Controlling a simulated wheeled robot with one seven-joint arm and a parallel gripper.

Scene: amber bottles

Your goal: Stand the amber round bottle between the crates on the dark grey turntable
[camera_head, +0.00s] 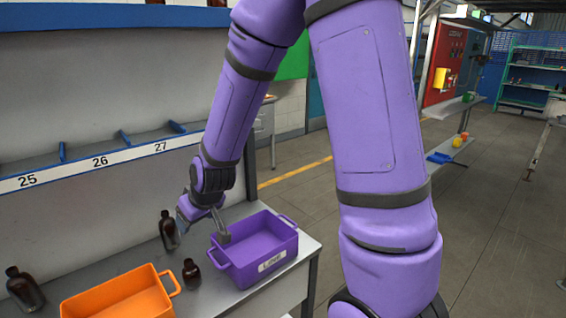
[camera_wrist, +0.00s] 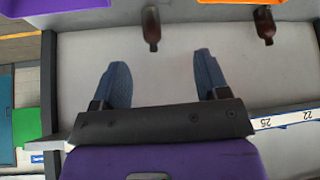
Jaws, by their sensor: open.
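A small amber round bottle (camera_head: 191,273) stands upright on the table between the orange crate (camera_head: 120,295) and the purple crate (camera_head: 255,250). A taller dark amber bottle (camera_head: 168,232) stands behind it, and another (camera_head: 24,290) is left of the orange crate. My gripper (camera_head: 203,226) is open and empty above the table by the purple crate's left rear side. In the wrist view its fingers (camera_wrist: 161,68) are spread over bare tabletop. Two bottles show beyond them, one near the middle (camera_wrist: 152,28) and one by the orange crate (camera_wrist: 264,25). I see no turntable.
The grey table (camera_head: 225,297) backs onto a shelf unit with a numbered strip (camera_head: 100,162). Both crates have raised side handles near the small bottle. Open floor (camera_head: 490,200) lies to the right, with a shelf holding small items (camera_head: 455,140) beyond.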

